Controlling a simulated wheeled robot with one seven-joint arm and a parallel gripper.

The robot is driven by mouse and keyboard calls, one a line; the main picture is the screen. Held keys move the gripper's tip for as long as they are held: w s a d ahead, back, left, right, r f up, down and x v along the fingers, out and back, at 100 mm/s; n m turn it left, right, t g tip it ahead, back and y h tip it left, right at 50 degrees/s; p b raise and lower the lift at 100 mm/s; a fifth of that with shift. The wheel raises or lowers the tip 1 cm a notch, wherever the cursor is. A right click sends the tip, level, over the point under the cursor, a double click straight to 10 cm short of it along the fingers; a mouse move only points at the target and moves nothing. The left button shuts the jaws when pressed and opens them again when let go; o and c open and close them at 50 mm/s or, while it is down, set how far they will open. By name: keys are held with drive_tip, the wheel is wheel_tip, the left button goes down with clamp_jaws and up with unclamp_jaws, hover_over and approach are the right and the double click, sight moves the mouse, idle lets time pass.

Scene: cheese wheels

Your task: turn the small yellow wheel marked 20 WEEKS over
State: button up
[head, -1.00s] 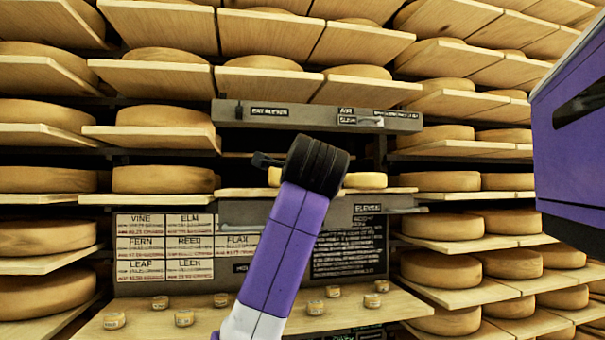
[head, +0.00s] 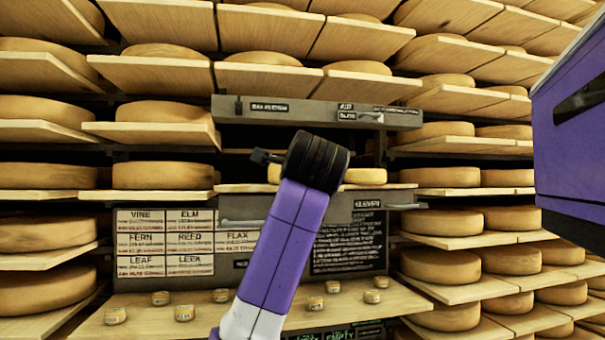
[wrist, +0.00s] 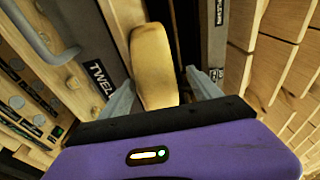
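A small yellow wheel (wrist: 155,65) stands between the two fingers of my gripper (wrist: 160,80) in the wrist view. The fingers are apart, one on each side of it, and a gap shows at the right finger. No 20 WEEKS mark can be read on it. In the head view my gripper (head: 263,157) is small and dark at the middle shelf, largely hidden by my wrist. A yellow wheel (head: 273,174) there is mostly hidden behind my arm. Another yellow wheel (head: 365,176) lies on the same shelf to the right.
A grey beam (head: 300,112) runs above the middle shelf (head: 240,188). Below are a label board (head: 165,243) and a ledge (head: 400,300) with several tiny labelled wheels. Large wheels fill the side racks.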

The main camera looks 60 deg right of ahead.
drive_tip(key=shift+d+f, duration=0.1)
drive_tip(key=shift+f, duration=0.2)
drive_tip(key=b+v, duration=0.3)
drive_tip(key=v, duration=0.5)
drive_tip(key=shift+r, duration=0.15)
